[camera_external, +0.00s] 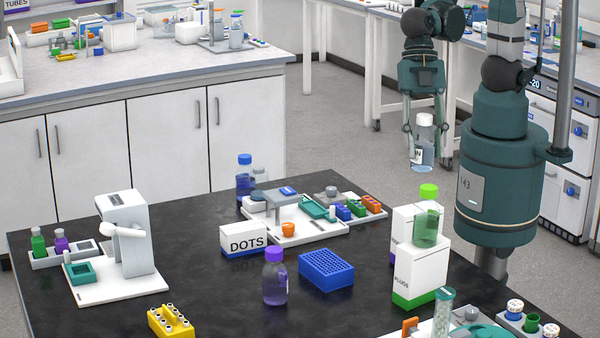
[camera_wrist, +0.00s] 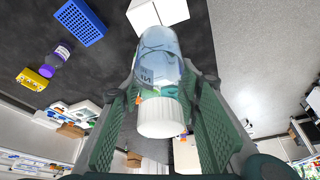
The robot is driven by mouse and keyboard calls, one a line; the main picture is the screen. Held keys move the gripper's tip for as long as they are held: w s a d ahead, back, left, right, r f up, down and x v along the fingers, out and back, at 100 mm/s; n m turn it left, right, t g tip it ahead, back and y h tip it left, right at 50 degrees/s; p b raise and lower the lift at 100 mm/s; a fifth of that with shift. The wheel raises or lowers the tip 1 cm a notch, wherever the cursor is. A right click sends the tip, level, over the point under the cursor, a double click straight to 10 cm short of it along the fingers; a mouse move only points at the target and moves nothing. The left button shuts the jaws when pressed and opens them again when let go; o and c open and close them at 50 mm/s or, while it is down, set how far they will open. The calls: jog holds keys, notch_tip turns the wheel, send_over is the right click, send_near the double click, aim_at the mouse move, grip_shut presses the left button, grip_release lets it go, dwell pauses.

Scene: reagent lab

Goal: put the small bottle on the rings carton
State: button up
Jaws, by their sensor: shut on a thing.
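My gripper (camera_external: 424,150) is shut on a small clear bottle (camera_external: 423,155) with a white cap and pale blue liquid. It holds the bottle upright in the air beyond the black bench, at the upper right. In the wrist view the bottle (camera_wrist: 158,70) sits between the green finger pads, cap towards the camera, its label only partly readable. No carton shows a readable "rings" label. A white carton with a purple edge (camera_external: 402,222) stands partly hidden behind the PLUGS carton (camera_external: 420,272); its label is not readable. A DOTS carton (camera_external: 245,240) lies on the bench.
A green-capped bottle (camera_external: 426,222) of green liquid stands at the PLUGS carton's top. A purple-capped bottle (camera_external: 275,280), a blue rack (camera_external: 326,270) and a yellow rack (camera_external: 170,321) stand on the black bench (camera_external: 215,310). Bare bench lies around the purple-capped bottle.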

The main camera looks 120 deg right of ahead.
aim_at(424, 171)
jog(key=shift+f, duration=0.1)
jog(key=shift+f, duration=3.05)
jog(key=shift+f, duration=0.1)
jog(key=shift+f+b, duration=0.3)
jog(key=shift+f, duration=1.5)
jog(key=shift+f, duration=0.15)
jog(key=o, duration=1)
jog(key=shift+r, duration=0.3)
jog(key=shift+p+v, duration=0.5)
jog(key=shift+v, duration=5.35)
